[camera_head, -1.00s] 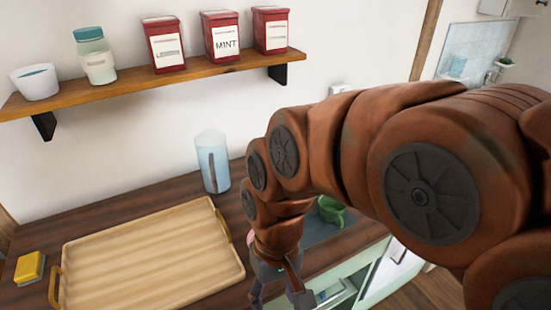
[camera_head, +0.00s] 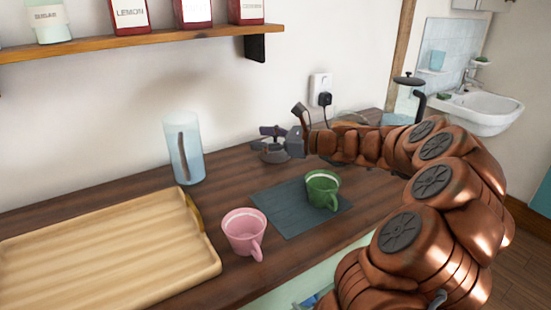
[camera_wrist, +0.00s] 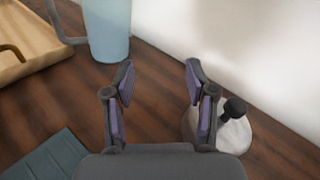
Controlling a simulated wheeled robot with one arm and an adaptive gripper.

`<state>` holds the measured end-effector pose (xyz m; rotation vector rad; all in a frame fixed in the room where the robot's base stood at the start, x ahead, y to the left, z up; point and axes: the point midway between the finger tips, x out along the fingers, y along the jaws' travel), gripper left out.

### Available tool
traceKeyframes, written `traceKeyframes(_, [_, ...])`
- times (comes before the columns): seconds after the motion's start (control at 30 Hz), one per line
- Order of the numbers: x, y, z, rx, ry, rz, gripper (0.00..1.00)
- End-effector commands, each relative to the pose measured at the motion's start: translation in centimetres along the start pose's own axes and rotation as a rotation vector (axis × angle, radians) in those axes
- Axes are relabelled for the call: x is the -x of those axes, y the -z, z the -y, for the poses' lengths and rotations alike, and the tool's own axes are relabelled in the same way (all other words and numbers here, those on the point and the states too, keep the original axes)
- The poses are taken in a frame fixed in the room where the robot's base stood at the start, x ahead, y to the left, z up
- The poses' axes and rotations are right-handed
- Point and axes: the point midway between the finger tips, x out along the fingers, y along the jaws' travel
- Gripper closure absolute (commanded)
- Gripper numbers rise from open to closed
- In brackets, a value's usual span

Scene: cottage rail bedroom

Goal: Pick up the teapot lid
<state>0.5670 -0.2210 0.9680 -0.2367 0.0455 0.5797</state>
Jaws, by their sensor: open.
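A pale domed lid with a black knob (camera_wrist: 236,134) lies on the dark wooden counter in the wrist view, at the lower right. It looks like the teapot lid. The right finger partly covers its left side. In the head view the lid (camera_head: 276,155) shows below my gripper, partly hidden. My gripper (camera_head: 284,121) is open and empty above the counter. In the wrist view the gap between its fingers (camera_wrist: 160,78) shows only bare counter, and the lid is outside the jaws, beside the right finger. I cannot tell if they touch. I cannot clearly make out a teapot.
A wooden tray (camera_head: 110,255) and a blue pitcher (camera_head: 184,148) are left. The wall with a plugged socket (camera_head: 320,88) is close behind. A glass vessel (camera_head: 406,98) stands right.

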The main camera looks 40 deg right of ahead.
Motion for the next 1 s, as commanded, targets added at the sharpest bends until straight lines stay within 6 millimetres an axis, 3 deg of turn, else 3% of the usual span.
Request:
traceKeyframes(0.03, [1.6, 2.3, 2.4, -0.064, 0.069, 0.019, 0.44])
traceKeyframes(0.1, [3.6, 3.6, 5.0, -0.131, 0.143, 0.044, 0.44])
traceKeyframes(0.2, [5.7, 4.8, 7.3, -0.192, 0.214, 0.071, 0.44])
traceKeyframes(0.3, [6.5, 5.4, 8.4, -0.220, 0.244, 0.082, 0.44])
traceKeyframes(0.67, [3.5, 5.4, 9.0, -0.226, 0.247, 0.083, 0.44])
traceKeyframes(1.0, [-0.7, 5.3, 9.4, -0.225, 0.246, 0.083, 0.44])
